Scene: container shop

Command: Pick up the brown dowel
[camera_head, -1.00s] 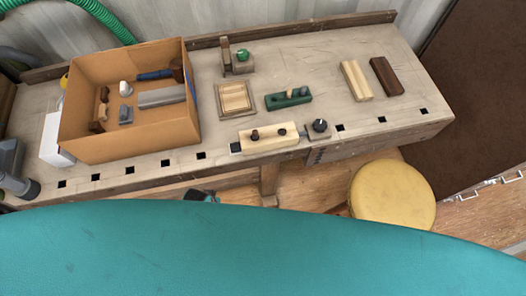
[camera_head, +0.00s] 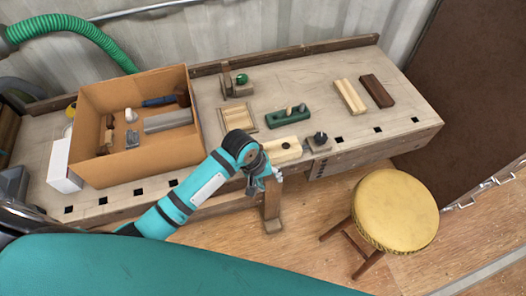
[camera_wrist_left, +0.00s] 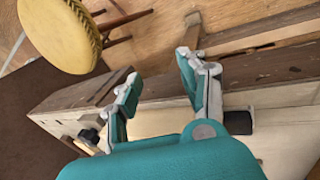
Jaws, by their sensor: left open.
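A long cream block (camera_head: 286,150) on the workbench has a dark brown peg-like piece (camera_head: 286,146) on top. A green block (camera_head: 287,117) behind it carries short upright pegs (camera_head: 289,110), greyish to brown. I cannot tell for certain which is the brown dowel. My left gripper (camera_head: 266,177) is open and empty at the bench's front edge, beside the cream block. In the left wrist view, the open fingers (camera_wrist_left: 157,73) show in front of the bench edge, apart from any peg. My right gripper is not in view.
A cardboard box (camera_head: 135,164) with several items stands at left. A small block with a black knob (camera_head: 320,139) is right of the cream block. A cream bar (camera_head: 350,96) and brown bar (camera_head: 377,90) lie further right. A yellow stool (camera_head: 395,208) stands before the bench.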

